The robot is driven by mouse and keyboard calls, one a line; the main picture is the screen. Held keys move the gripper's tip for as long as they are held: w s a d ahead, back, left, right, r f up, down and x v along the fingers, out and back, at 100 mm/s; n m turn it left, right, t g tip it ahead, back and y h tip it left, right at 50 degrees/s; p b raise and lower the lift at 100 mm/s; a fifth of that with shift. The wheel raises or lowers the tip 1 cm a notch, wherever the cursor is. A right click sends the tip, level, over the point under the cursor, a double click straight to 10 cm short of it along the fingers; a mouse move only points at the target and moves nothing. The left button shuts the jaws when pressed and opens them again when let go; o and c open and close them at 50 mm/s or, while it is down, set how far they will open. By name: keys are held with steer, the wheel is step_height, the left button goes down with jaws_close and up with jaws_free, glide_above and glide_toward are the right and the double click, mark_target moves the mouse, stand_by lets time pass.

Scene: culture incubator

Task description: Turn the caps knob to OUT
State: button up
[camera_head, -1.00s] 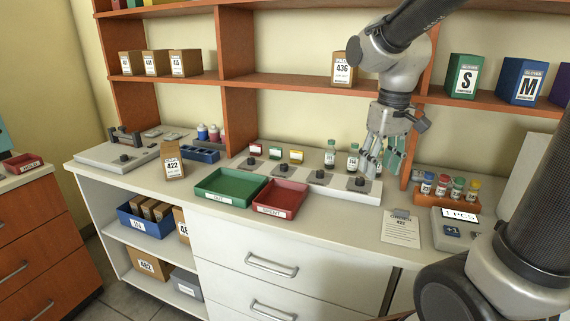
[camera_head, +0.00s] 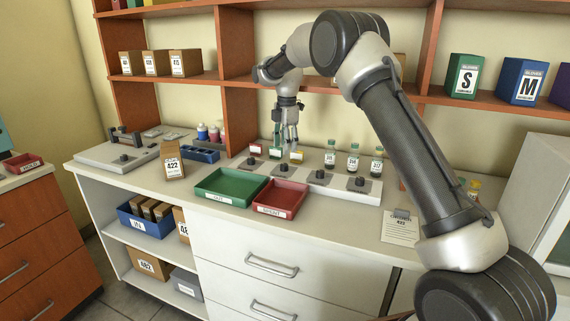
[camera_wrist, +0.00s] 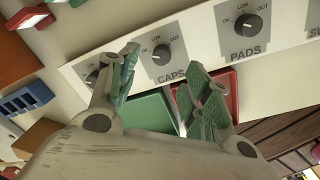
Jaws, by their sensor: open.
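The CAPS knob (camera_wrist: 162,54) is a round black knob on the white panel in the wrist view, with OK, LOW and OUT printed around it from left to right. Its pointer is too small to read surely. In the head view the CAPS knob (camera_head: 284,168) is second from the left in the row. My gripper (camera_head: 286,147) is above and behind the row's left half, fingers pointing down. In the wrist view my gripper (camera_wrist: 160,76) is open and empty, its fingertips apart on either side of the view to the CAPS knob.
The PADS knob (camera_wrist: 246,25) is right of it, its mark near LOW. Another knob (camera_wrist: 92,78) is partly hidden by my left finger. A green tray (camera_head: 209,200) and a red tray (camera_head: 266,210) lie in front. Several vials (camera_head: 353,160) stand behind the panel's right half.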

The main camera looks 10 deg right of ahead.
mark_target(285, 164)
steer(key=shift+s+f+n, duration=0.1)
steer(key=shift+f+n, duration=0.1)
steer(key=shift+n, duration=0.6)
step_height(285, 164, down, 8)
steer(key=shift+r, duration=0.25)
steer(key=c, duration=1)
